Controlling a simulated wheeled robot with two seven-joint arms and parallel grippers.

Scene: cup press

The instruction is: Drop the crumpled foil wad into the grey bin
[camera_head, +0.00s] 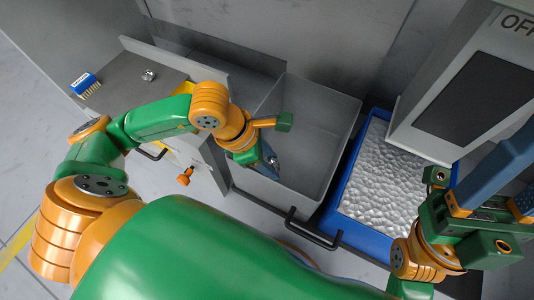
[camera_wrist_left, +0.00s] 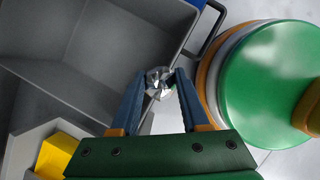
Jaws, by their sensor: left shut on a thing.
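The grey bin (camera_head: 318,112) is a deep, open box in the middle of the head view, and its inside (camera_wrist_left: 110,40) fills the upper left of the left wrist view. My left gripper (camera_head: 272,162) is at the bin's left front part in the head view. In the left wrist view its blue fingers are shut on the crumpled foil wad (camera_wrist_left: 158,83), a small shiny silver lump at the fingertips. The wad appears near the bin's rim there; its height is unclear. My right gripper (camera_head: 506,182) is at the right edge; its blue fingers look apart, tips cut off.
Right of the bin is a blue tray (camera_head: 334,222) with a bumpy silvery filling, beside a grey machine (camera_head: 480,90). Left is a grey counter (camera_head: 118,82) with a small silver lump (camera_head: 149,75) and a blue-and-yellow brush-like item (camera_head: 84,85). A dark handle (camera_head: 312,232) juts out in front.

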